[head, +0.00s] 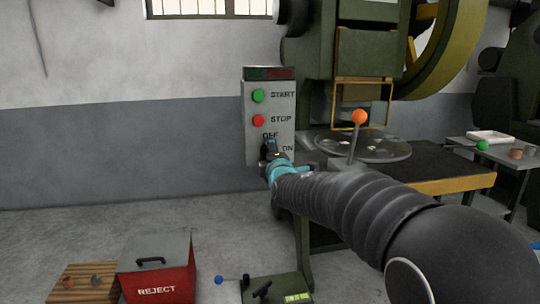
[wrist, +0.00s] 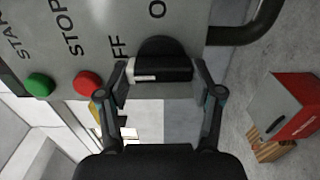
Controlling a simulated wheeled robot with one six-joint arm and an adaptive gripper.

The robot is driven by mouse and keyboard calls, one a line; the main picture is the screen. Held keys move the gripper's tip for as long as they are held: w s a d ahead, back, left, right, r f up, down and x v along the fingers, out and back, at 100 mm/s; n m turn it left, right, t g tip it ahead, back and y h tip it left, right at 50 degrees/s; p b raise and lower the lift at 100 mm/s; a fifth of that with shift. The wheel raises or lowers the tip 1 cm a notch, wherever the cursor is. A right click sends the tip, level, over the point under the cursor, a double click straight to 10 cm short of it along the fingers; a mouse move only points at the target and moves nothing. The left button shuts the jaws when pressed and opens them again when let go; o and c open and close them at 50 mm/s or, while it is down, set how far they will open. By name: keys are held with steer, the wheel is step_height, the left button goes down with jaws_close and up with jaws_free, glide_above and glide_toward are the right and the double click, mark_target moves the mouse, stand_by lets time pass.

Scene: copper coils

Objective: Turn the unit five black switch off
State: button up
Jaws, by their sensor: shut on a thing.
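A grey control box (head: 254,130) on the green machine carries a green START button (head: 258,96), a red STOP button (head: 258,120) and a black switch (head: 269,146) by the OFF and ON lettering. In the wrist view the black switch (wrist: 160,52) sits between the two fingers of my gripper (wrist: 163,82), which is shut on it. A small pale label shows on the switch. Part of the OFF and ON lettering is hidden in the wrist view, and I cannot tell which one the switch points to. In the head view my gripper (head: 273,158) is partly hidden by my arm.
A red REJECT box (head: 158,281) and a foot pedal unit (head: 278,290) are on the floor. Floor and wall left of the control box are clear.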

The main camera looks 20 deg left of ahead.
steer(key=shift+r, duration=0.1)
steer(key=o, duration=1.1)
steer(key=shift+o, duration=0.2)
steer(key=v, duration=1.2)
